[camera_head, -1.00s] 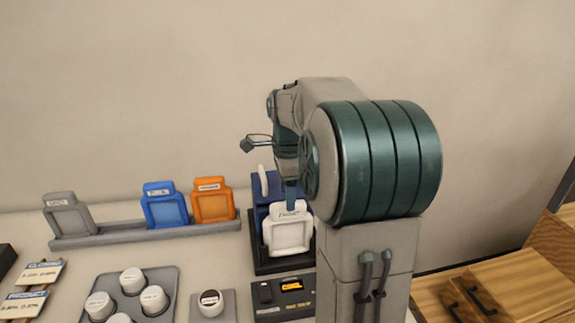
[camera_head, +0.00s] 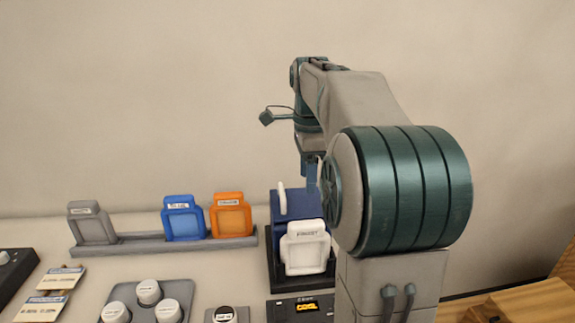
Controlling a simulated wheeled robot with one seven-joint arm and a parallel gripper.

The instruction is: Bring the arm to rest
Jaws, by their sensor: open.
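My arm rises at the right of the head view and reaches away over the back of the table. My gripper (camera_head: 311,172) hangs at its far end, above and just behind the white labelled holder. Only a small blue part of it shows, and my own arm hides some of it. The white holder (camera_head: 305,247) stands upright in front of a dark blue device (camera_head: 284,208), apart from the gripper. I see nothing held.
A grey rack (camera_head: 150,246) holds a grey holder (camera_head: 92,223), a blue one (camera_head: 184,218) and an orange one (camera_head: 231,215). A grey tray (camera_head: 180,292) with white jars stands in front. Label cards (camera_head: 45,305) lie at left. Wooden furniture (camera_head: 530,303) is at lower right.

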